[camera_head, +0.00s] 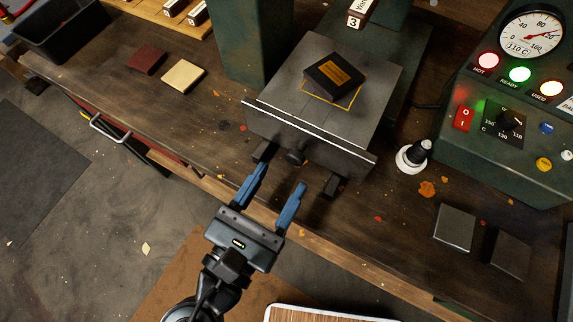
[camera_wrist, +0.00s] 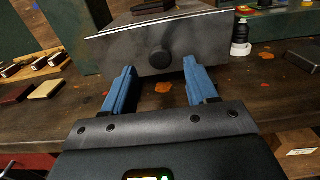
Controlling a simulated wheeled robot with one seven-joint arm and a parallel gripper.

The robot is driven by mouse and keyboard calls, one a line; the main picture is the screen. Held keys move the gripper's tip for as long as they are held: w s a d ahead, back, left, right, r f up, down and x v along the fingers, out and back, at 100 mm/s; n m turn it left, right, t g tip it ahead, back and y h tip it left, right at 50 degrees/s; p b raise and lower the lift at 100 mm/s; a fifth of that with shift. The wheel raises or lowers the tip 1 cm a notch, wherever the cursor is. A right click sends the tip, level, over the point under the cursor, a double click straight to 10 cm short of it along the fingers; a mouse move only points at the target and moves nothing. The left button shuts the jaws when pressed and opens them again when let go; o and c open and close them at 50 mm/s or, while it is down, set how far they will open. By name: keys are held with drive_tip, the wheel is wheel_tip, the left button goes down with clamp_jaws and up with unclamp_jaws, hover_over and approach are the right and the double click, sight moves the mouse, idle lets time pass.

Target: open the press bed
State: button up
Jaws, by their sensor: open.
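The press bed (camera_head: 268,120) is a dark grey metal slab on the bench with a bright front edge. A round dark knob (camera_head: 295,156) sits at the middle of its front face; the knob also shows in the wrist view (camera_wrist: 159,58). A black block with a gold label (camera_head: 334,72) lies on a gold-edged piece on top of the bed. My gripper (camera_head: 276,183) has blue fingers and is open and empty. It is in front of the bed, with the knob beyond and between the fingertips in the wrist view. The fingers appear apart from the knob.
A green control box (camera_head: 520,110) with a gauge and lamps stands at the right. A black-and-white bottle (camera_head: 413,155) stands right of the bed. Two grey plates (camera_head: 455,227) lie at the bench's right. Red and cream squares (camera_head: 183,76) lie at the left. A green post (camera_head: 240,40) stands behind.

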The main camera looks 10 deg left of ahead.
drive_tip(key=shift+v, duration=1.65)
